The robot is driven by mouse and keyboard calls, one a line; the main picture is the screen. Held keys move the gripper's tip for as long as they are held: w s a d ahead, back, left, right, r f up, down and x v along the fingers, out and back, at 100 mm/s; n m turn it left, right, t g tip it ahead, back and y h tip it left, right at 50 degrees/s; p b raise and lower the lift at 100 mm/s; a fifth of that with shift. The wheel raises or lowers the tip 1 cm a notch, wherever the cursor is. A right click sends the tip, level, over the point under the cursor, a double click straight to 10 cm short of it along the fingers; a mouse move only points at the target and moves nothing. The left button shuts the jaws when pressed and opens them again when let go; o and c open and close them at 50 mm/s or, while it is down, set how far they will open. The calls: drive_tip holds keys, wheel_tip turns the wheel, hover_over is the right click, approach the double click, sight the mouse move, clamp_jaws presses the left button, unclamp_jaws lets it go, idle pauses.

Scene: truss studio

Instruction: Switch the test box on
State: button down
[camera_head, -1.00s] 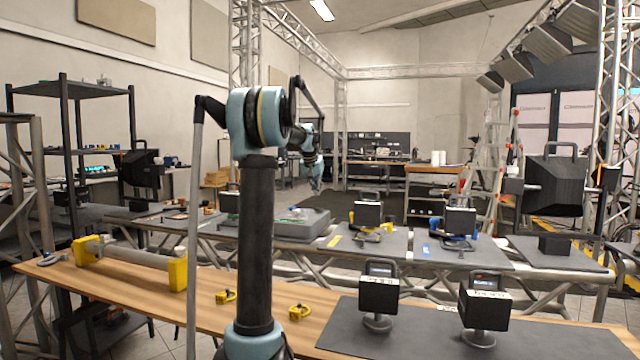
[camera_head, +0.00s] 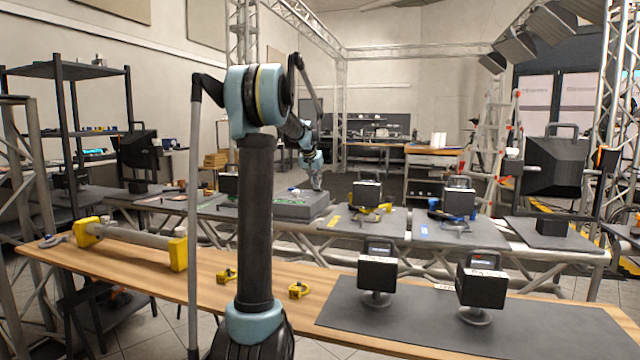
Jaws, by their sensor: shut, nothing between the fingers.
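A flat grey box (camera_head: 300,211) with green patches on its top sits on the far bench, just right of my arm's column; it looks like the test box. Its switch is too small to make out. My gripper (camera_head: 317,187) points down at the right part of this box's top, shut and empty. Its tips are at or just above the top; I cannot tell whether they touch it. My arm hides part of the area to the left of the box.
On the far bench, lamps with yellow (camera_head: 368,195) and blue (camera_head: 459,201) clamps stand right of the box. The near wooden table (camera_head: 140,262) holds yellow clamps, a yellow-ended bar (camera_head: 130,238) and two black lamps (camera_head: 377,273) on a dark mat (camera_head: 400,325).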

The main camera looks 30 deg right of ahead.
drive_tip(key=shift+s+a+f+t+h, duration=0.35)
drive_tip(key=shift+f+t+h, duration=0.15)
drive_tip(key=shift+t, duration=0.1)
drive_tip(key=shift+s+a+f+t+h, duration=0.15)
drive_tip(key=shift+a+f+t+h, duration=0.1)
drive_tip(key=shift+t+h, duration=0.35)
drive_tip(key=shift+s+a+f, duration=0.1)
drive_tip(key=shift+a+f, duration=0.05)
drive_tip(key=shift+f, duration=0.05)
